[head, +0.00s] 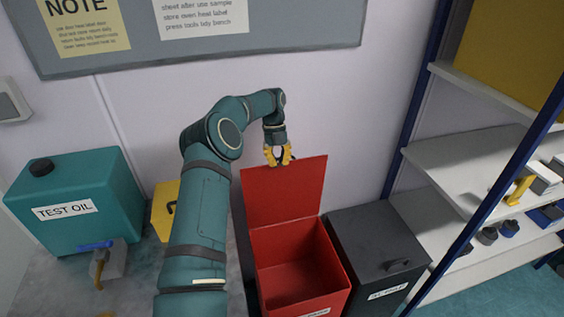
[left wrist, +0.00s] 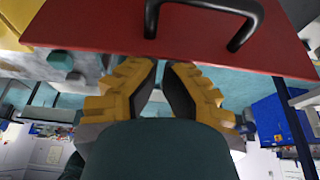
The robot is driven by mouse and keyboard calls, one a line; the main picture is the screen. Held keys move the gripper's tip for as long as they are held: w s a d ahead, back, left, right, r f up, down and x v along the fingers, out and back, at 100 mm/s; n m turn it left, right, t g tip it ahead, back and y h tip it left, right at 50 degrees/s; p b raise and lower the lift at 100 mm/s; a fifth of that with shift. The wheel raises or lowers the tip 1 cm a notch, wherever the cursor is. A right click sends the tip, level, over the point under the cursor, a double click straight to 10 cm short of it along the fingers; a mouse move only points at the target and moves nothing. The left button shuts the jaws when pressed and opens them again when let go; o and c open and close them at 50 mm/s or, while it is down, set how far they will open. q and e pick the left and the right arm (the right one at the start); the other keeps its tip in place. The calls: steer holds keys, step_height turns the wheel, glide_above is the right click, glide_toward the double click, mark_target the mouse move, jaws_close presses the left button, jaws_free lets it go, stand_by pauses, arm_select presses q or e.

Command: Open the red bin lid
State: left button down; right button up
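The red bin (head: 300,268) stands open on the floor, and its inside looks empty. Its red lid (head: 284,190) is raised about upright at the back of the bin. My left gripper (head: 279,160) is at the top edge of the raised lid, with its yellow fingers a little apart. In the left wrist view the lid (left wrist: 105,25) spans the top, with its black handle (left wrist: 245,12) beyond the fingertips (left wrist: 162,65). The handle is not between the fingers. Whether a fingertip touches the lid I cannot tell. My right gripper is not in view.
A black bin (head: 375,245) with a closed lid stands right beside the red one. Shelves (head: 455,170) with a blue post are further right. A teal TEST OIL container (head: 75,200) stands on the left bench. The wall is close behind the lid.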

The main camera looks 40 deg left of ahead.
arm_select(q)
steer(key=shift+s+a+f, duration=0.15)
steer(key=shift+s+f, duration=0.15)
steer(key=shift+f, duration=0.4)
step_height(320, 180, up, 11)
steer(key=d+f+n+t+b, duration=0.2)
steer(key=d+f+n+b, duration=0.3)
steer(key=d+f+n, duration=1.25)
steer(key=s+d+f+n+t+h+b, duration=0.1)
steer(key=s+d+f, duration=0.4)
steer(key=d+f, duration=0.3)
steer(key=s+d+f+n+b, duration=0.1)
steer(key=s+d+f+b, duration=0.1)
steer(key=s+d+f, duration=0.45)
steer(key=s+d+f+n+t+b, duration=0.1)
steer(key=s+d+f+n, duration=0.2)
steer(key=s+f+n, duration=0.2)
steer(key=s+n, duration=0.3)
steer(key=s, duration=0.3)
steer(key=shift+d+f+t+y+b, duration=0.15)
steer(key=shift+f+t+y+b, duration=0.05)
steer(key=shift+t+y+b, duration=0.1)
